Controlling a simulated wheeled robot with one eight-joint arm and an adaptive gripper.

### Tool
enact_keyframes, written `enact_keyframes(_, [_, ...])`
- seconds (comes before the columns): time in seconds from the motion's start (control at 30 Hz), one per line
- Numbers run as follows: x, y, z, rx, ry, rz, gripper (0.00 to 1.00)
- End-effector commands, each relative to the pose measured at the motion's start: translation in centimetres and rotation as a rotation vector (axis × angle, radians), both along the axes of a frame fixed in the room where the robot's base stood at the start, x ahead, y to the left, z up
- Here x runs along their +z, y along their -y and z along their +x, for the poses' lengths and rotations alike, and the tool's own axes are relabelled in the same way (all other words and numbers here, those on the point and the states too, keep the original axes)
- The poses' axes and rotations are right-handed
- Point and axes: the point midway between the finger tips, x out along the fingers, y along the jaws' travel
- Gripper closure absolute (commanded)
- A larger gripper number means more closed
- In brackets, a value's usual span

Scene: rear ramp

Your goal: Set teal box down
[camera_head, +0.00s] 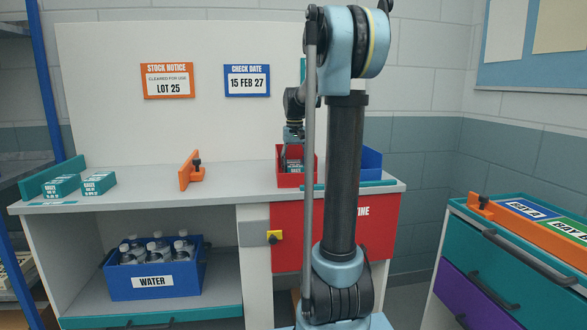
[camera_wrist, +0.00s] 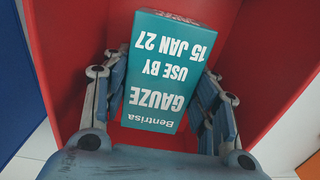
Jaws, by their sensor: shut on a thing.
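The teal gauze box (camera_wrist: 165,75), labelled "Bentrisa GAUZE USE BY 15 JAN 27", is between the fingers of my gripper (camera_wrist: 160,108) in the wrist view. Its label reads upside down there. My gripper is shut on it, with one finger along each side. The box is within the walls of a red bin (camera_wrist: 75,25). In the head view the red bin (camera_head: 290,181) stands on the counter and my gripper (camera_head: 293,150) points down into it. The box (camera_head: 294,166) shows only partly there. I cannot tell whether it touches the bin floor.
A blue bin (camera_head: 371,163) stands right of the red bin, partly behind my arm. Small teal boxes (camera_head: 98,183) lie at the counter's left end. An orange stand (camera_head: 189,171) is mid-counter. The counter between them is clear. A blue water crate (camera_head: 153,280) sits below.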

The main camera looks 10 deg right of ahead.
Motion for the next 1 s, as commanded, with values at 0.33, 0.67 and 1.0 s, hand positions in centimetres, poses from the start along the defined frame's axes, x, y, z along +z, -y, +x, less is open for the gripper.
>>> enact_keyframes(0.33, [-0.2, 0.0, 0.0, 0.000, 0.000, 0.000, 0.38])
enact_keyframes(0.67, [-0.1, 0.0, 0.0, 0.001, 0.000, 0.000, 0.38])
enact_keyframes(1.0, [3.6, -0.1, 0.0, 0.002, 0.000, 0.000, 0.38])
